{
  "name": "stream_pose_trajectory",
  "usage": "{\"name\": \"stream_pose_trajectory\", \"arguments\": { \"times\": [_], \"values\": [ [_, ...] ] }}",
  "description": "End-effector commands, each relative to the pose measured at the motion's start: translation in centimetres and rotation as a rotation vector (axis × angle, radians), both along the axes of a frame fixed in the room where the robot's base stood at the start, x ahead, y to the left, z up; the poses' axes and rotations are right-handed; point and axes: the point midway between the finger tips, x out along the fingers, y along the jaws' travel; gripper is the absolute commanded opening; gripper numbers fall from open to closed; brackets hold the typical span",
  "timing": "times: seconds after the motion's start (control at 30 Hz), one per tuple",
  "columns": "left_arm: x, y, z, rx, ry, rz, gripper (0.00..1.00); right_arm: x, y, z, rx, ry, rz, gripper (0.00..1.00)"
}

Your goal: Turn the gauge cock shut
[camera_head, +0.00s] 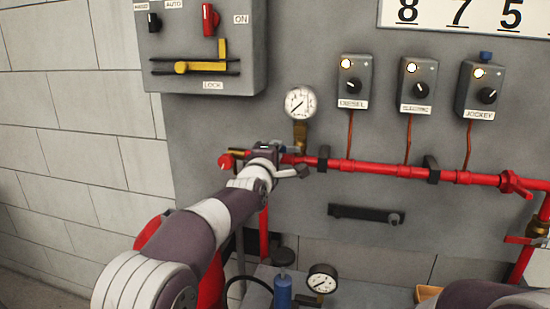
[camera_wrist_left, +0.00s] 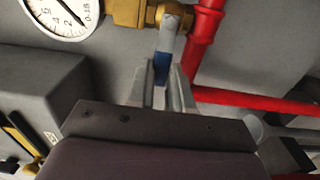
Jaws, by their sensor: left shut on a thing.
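The gauge cock's brass body (camera_wrist_left: 150,13) is at the top of the left wrist view, beside a red pipe. Its pale lever with a blue sleeve (camera_wrist_left: 162,66) extends down from the brass body between my fingers. My left gripper (camera_wrist_left: 165,85) is shut on this lever. In the head view my left gripper (camera_head: 272,150) is at the red pipe, just below the round white gauge (camera_head: 300,103) and its brass stem (camera_head: 300,133). My gripper and wrist hide the lever there. My right gripper is not in view.
A horizontal red pipe (camera_head: 390,170) runs along the grey panel. Three switch boxes, including the diesel box (camera_head: 354,82), are above it. A grey lock box (camera_head: 200,45) is at the upper left. A lower gauge (camera_head: 322,279) and blue fitting (camera_head: 283,291) stand below.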

Motion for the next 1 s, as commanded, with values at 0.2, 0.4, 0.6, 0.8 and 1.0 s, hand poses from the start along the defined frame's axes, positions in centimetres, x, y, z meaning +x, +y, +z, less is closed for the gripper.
{"name": "stream_pose_trajectory", "arguments": {
  "times": [0.2,0.4,0.6,0.8,1.0],
  "values": [
    [0.0,0.0,-0.6,-0.012,0.015,0.001,0.0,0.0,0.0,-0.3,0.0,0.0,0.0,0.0],
    [0.1,0.0,-0.7,-0.012,0.018,0.001,0.0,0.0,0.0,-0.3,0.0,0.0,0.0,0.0],
    [0.0,0.0,-0.6,-0.013,0.016,0.001,0.46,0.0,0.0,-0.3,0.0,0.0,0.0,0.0],
    [0.0,0.0,-0.4,-0.013,0.012,0.0,0.46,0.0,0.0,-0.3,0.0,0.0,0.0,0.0],
    [-1.0,0.3,-0.5,-0.013,0.008,0.0,0.46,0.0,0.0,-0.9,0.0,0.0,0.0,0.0]
  ]
}}
